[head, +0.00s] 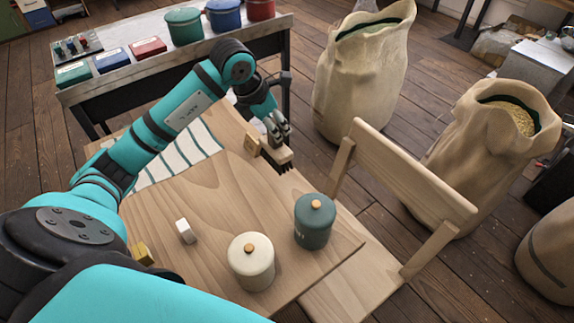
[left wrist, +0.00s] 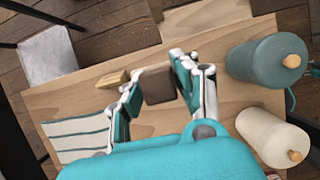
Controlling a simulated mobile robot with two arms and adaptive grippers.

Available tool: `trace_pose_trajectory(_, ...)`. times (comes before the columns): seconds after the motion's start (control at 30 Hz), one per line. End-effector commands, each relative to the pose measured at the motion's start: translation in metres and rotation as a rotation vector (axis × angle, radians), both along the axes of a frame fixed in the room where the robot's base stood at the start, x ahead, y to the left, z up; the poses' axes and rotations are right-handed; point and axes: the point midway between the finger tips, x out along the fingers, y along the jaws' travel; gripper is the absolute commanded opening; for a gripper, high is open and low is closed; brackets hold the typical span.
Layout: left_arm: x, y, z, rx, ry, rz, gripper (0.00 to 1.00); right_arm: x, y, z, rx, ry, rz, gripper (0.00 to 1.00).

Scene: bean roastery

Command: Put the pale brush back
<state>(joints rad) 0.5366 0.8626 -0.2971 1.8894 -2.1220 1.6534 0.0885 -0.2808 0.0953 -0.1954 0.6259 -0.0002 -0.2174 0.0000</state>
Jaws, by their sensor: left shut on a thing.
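My left gripper (head: 277,136) is shut on a brush with dark bristles (head: 285,164), at the table's far right edge. The bristles point down; I cannot tell whether they touch the table. In the left wrist view the brush shows as a brown block (left wrist: 158,86) between the fingers, so its paleness is unclear. A small pale wooden block (head: 252,144) stands just left of the brush; it also shows in the left wrist view (left wrist: 112,79). My right gripper is not in view.
The wooden table (head: 205,215) holds a teal canister (head: 314,225), a cream canister (head: 250,265), a small white block (head: 185,231) and a striped cloth (head: 180,158). A chair (head: 410,175) stands at the right, with sacks (head: 362,75) behind. The table's middle is clear.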

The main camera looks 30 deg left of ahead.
Motion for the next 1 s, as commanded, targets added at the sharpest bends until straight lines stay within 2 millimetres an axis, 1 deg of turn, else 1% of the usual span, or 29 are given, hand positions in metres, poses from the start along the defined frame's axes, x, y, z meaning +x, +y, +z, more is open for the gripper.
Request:
trace_pose_trajectory(0.03,-0.002,0.0,-0.01,-0.001,0.008,0.001,0.0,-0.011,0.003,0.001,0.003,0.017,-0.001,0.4)
trace_pose_trajectory(0.1,-0.002,0.0,-0.024,-0.001,0.007,0.002,0.0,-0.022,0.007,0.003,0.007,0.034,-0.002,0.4)
trace_pose_trajectory(0.2,-0.002,0.0,-0.04,-0.001,0.006,0.002,0.0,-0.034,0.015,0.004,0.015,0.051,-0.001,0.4)
trace_pose_trajectory(0.27,-0.001,0.0,-0.047,-0.002,0.003,0.002,0.0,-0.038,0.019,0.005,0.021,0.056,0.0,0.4)
trace_pose_trajectory(0.4,-0.001,0.0,-0.057,-0.001,0.001,0.001,0.0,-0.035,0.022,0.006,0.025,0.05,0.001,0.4)
trace_pose_trajectory(0.47,-0.001,0.0,-0.063,-0.001,0.004,0.001,0.0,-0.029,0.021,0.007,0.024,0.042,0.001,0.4)
trace_pose_trajectory(0.6,-0.001,0.0,-0.084,-0.002,0.005,0.002,0.0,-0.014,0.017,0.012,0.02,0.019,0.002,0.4)
trace_pose_trajectory(0.7,-0.001,0.001,-0.09,0.001,0.001,0.001,0.0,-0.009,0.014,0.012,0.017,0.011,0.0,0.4)
trace_pose_trajectory(0.9,-0.001,0.001,-0.09,0.001,0.0,0.0,0.0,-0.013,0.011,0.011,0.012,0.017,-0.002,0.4)
trace_pose_trajectory(1.0,-0.001,0.001,-0.094,0.001,0.001,0.0,0.0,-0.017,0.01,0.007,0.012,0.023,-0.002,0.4)
